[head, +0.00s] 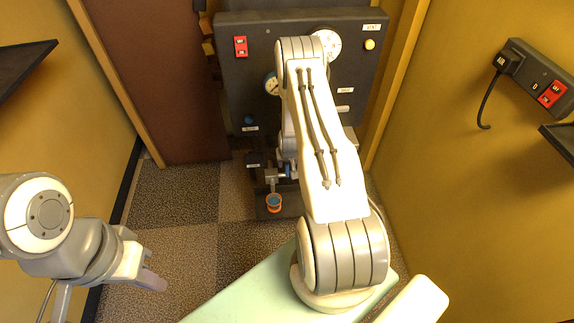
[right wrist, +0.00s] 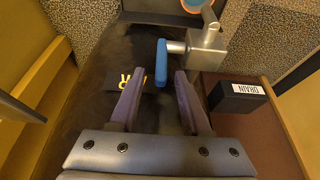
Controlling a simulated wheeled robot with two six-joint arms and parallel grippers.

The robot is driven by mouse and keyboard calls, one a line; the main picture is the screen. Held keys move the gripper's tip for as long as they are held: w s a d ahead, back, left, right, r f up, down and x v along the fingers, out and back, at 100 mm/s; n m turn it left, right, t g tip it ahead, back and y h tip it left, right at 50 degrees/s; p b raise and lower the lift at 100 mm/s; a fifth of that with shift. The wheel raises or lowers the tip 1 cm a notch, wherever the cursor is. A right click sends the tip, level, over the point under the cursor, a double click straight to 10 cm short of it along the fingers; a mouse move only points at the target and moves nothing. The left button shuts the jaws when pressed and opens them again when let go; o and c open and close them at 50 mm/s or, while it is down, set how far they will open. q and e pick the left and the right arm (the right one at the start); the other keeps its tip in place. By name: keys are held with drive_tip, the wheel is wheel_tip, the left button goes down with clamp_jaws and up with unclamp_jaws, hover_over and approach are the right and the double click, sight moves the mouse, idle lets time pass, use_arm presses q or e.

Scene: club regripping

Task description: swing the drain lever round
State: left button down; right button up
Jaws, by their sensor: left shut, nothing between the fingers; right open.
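The drain lever has a blue handle (right wrist: 161,62) on a metal stem that joins a grey metal valve body (right wrist: 208,48). In the right wrist view my right gripper (right wrist: 160,78) is open. The handle's lower end appears between its fingertips, with gaps on both sides; I cannot tell how deep it sits. A black block labelled DRAIN (right wrist: 236,95) is right of the fingers. In the head view the valve (head: 271,177) shows low on the panel, and my right arm hides most of the right gripper. My left gripper (head: 152,281) is shut and empty at lower left, far from the lever.
A dark panel (head: 245,75) with gauges, labels and a red switch stands at the back. An orange-rimmed blue round part (head: 274,202) is below the valve. Yellow walls close in on both sides. A red switch box (head: 552,94) is on the right wall. Carpet at left is clear.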

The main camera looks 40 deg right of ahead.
drive_tip(key=shift+w+f, duration=0.1)
drive_tip(key=shift+f, duration=0.2)
clamp_jaws()
idle(1.3)
